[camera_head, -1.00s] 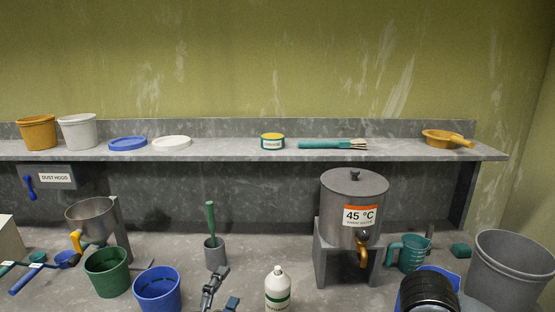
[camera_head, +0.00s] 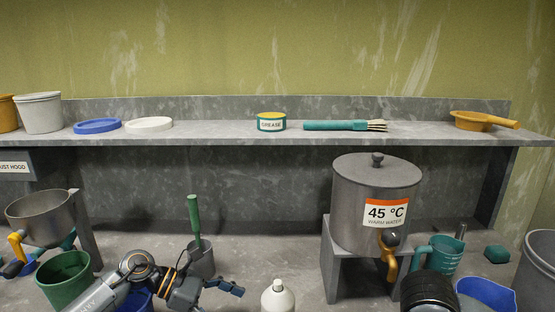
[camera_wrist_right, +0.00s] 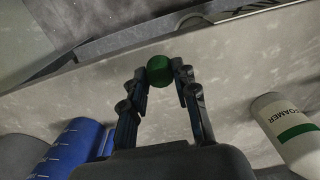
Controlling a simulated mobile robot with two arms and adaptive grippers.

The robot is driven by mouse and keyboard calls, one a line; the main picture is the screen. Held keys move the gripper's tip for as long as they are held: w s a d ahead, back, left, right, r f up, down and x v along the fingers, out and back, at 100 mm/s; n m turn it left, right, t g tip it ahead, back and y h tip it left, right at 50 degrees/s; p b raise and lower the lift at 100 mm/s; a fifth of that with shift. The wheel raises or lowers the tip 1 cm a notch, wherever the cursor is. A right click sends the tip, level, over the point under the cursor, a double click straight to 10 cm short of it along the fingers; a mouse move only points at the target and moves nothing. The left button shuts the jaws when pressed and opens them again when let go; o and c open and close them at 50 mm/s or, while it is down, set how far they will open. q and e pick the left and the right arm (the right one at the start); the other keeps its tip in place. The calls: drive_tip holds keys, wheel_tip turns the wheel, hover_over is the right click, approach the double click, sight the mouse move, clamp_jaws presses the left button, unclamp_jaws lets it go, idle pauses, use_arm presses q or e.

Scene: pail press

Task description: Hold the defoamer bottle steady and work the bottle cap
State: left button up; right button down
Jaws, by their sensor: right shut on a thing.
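The white defoamer bottle (camera_head: 278,298) stands upright at the bottom edge in the head view, its lower part cut off and its white neck bare. In the right wrist view the bottle (camera_wrist_right: 290,133) shows at the right with its green-banded label. My right gripper (camera_wrist_right: 162,76) is shut on a small round green cap (camera_wrist_right: 159,69), held at its fingertips, apart from the bottle. My right gripper is not visible in the head view. My left gripper (camera_head: 232,288) is just left of the bottle with a small gap; its finger spacing is unclear.
A grey holder with a green-handled tool (camera_head: 194,217) stands behind my left gripper. The warm water tank (camera_head: 375,200) on its stand is behind and right of the bottle. A teal jug (camera_head: 444,256) and a blue container (camera_head: 488,292) are at the right. Green pail (camera_head: 64,280) at left.

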use_arm(q)
drive_tip(key=shift+s+d+f, duration=0.15)
drive_tip(key=shift+s+f, duration=0.05)
use_arm(e)
drive_tip(key=shift+s, duration=0.15)
use_arm(q)
drive_tip(key=x, duration=0.4)
drive_tip(key=shift+d+f+p, duration=0.1)
drive_tip(key=shift+d+p, duration=0.25)
use_arm(e)
drive_tip(key=shift+r, duration=0.35)
use_arm(q)
drive_tip(key=b+x, duration=0.2)
drive_tip(key=x, duration=0.1)
drive_tip(key=shift+f, duration=0.25)
use_arm(e)
wheel_tip(320, 180, down, 2)
drive_tip(key=shift+s, duration=0.1)
use_arm(q)
drive_tip(key=shift+d+f+b, duration=0.25)
drive_tip(key=shift+d+b, duration=0.1)
drive_tip(key=shift+d, duration=0.35)
use_arm(e)
drive_tip(key=shift+f, duration=0.35)
use_arm(q)
drive_tip(key=c, duration=1.4)
drive_tip(key=shift+c, duration=0.3)
